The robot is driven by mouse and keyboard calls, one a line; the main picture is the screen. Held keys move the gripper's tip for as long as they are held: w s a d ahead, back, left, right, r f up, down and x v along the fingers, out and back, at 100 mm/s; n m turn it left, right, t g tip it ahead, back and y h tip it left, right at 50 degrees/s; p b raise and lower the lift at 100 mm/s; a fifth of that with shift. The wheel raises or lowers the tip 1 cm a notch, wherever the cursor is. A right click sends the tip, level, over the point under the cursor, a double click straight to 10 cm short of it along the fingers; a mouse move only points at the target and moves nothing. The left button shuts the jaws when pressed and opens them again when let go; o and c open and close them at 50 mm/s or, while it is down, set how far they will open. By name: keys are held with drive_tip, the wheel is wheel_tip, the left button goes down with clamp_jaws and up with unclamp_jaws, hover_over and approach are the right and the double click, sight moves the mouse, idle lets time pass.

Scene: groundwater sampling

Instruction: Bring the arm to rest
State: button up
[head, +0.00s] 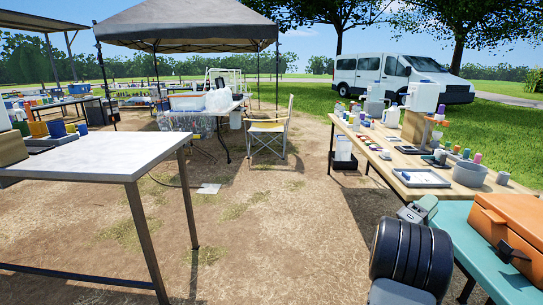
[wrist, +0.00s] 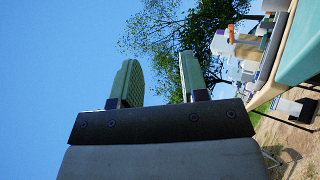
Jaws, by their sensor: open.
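My gripper (wrist: 160,72) shows in the wrist view with its two green ridged fingers apart. Nothing is between the fingers; only sky and some tree leaves show behind them. In the head view my arm (head: 411,257) is at the lower right, a black ridged part beside the teal table.
A wooden table (head: 402,163) with bottles and a tray (head: 421,178) stands at the right. An orange case (head: 512,232) lies on the teal table (head: 463,217) close to my arm. The dirt between is mostly clear.

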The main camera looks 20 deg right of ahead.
drive_tip(key=w+a+r+n+t+y+p, duration=0.3)
drive_tip(key=w+a+r+t+y+p, duration=0.5)
drive_tip(key=w+a+r+t, duration=0.3)
drive_tip(key=w+a+r+t+y+p, duration=0.1)
drive_tip(key=w+a+y+p, duration=0.15)
drive_tip(key=a+y, duration=0.2)
drive_tip(key=w+a+r+t+y+p, duration=0.1)
drive_tip(key=w+a+r+y+p, duration=0.15)
drive_tip(key=a, duration=0.35)
drive_tip(key=s+a+r+g+y+p, duration=0.1)
drive_tip(key=s+a+g+y+p, duration=0.2)
drive_tip(key=a, duration=0.4)
drive_tip(key=s+a+r+y+p, duration=0.1)
drive_tip(key=s+a+y+p, duration=0.2)
drive_tip(key=a+p, duration=0.3)
drive_tip(key=s+a+r+g+y+p, duration=0.1)
drive_tip(key=s+a+g+y+p, duration=0.15)
drive_tip(key=a, duration=0.55)
drive_tip(key=s+a+r+m+g+y+p, duration=0.1)
drive_tip(key=s+a+g+p, duration=0.3)
drive_tip(key=s, duration=0.7)
drive_tip(key=shift+s+a+m, duration=0.3)
drive_tip(key=shift+s+a, duration=0.05)
drive_tip(key=shift+a, duration=0.55)
drive_tip(key=shift+d+y, duration=0.1)
drive_tip(key=shift+y, duration=0.15)
